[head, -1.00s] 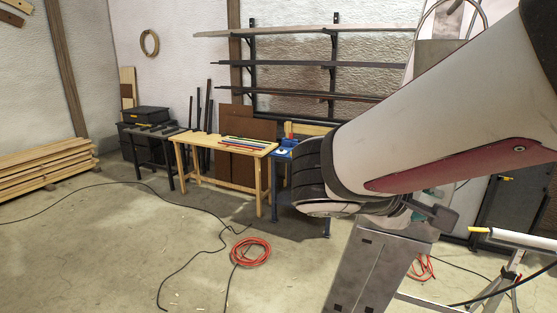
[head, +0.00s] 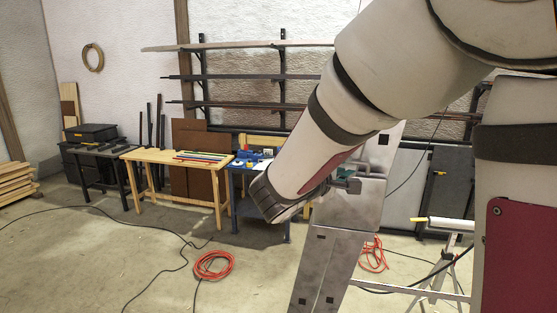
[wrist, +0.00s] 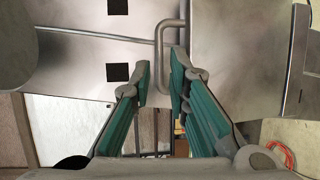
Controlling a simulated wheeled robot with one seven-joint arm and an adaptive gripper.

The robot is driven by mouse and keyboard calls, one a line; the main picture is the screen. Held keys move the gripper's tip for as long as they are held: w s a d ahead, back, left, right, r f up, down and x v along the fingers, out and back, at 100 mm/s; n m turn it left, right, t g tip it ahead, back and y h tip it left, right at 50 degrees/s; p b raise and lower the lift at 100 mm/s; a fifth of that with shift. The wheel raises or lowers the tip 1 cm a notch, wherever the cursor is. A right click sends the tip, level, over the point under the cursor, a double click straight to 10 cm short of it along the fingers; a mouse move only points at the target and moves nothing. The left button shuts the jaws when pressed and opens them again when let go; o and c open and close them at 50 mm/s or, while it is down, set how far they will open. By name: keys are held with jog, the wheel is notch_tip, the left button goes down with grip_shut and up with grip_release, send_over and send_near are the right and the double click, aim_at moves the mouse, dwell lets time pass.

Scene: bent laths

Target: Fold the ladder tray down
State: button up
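The ladder (head: 332,265) is a grey metal piece with dark square holes, standing right of centre in the head view. A wider metal panel, seemingly the tray (head: 358,205), is at its upper part, partly behind my arm. In the wrist view, sheet metal (wrist: 85,62) with two dark square holes fills the upper left, and a bent metal handle (wrist: 158,50) sticks out at top centre. My gripper (wrist: 160,72) is open, its green-sided fingers on either side of the handle's bar, with gaps showing. In the head view my arm hides most of the gripper.
A wooden bench (head: 180,162) and a blue bench (head: 248,190) stand behind, left of my arm. A red hose coil (head: 213,265) and black cables lie on the floor. A trestle stand with a white roll (head: 450,224) is at right. The left floor is mostly clear.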

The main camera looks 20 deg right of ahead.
jog(key=shift+x, duration=1.8)
grip_shut()
jog(key=shift+a+f, duration=0.1)
jog(key=shift+f, duration=0.05)
